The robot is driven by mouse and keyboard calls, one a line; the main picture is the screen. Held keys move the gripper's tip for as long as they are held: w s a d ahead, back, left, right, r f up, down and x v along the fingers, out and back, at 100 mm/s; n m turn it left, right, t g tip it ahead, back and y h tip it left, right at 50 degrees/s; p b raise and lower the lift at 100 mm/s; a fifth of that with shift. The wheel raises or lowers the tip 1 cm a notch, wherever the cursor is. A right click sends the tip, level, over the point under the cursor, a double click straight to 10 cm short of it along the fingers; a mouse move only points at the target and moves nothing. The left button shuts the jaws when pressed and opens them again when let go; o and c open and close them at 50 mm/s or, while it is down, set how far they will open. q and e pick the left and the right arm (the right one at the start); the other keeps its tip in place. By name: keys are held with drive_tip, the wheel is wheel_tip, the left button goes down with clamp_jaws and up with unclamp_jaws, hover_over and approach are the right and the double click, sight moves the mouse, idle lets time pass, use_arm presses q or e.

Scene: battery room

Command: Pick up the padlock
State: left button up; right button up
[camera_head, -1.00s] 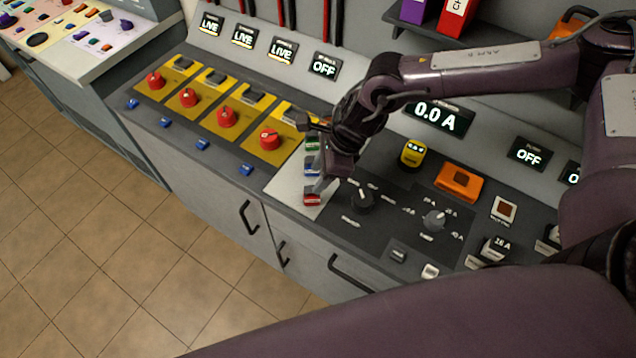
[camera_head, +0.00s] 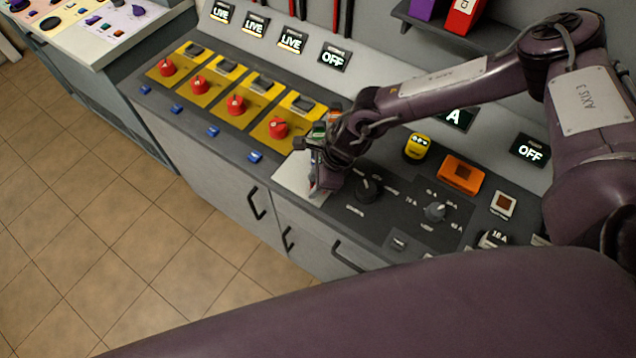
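Small padlocks lie on a pale mat (camera_head: 293,175) at the front edge of the console. A red one (camera_head: 313,187) shows only in part, at the mat's near end. A green one (camera_head: 319,129) shows at the far end. My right gripper (camera_head: 316,165) is low over the mat, pointing down, with its fingers close to the red padlock. It hides most of the middle of the mat. I cannot tell whether its fingers are apart or touch anything. My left gripper is not in view.
Left of the mat are yellow plates with red rotary switches (camera_head: 278,128) and blue tags (camera_head: 255,156). Right of it are a black knob (camera_head: 369,188), a grey dial (camera_head: 435,211), a yellow device (camera_head: 418,147) and an orange box (camera_head: 462,172). Open tiled floor lies in front.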

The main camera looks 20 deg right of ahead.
clamp_jaws()
drive_tip(key=shift+r, duration=0.1)
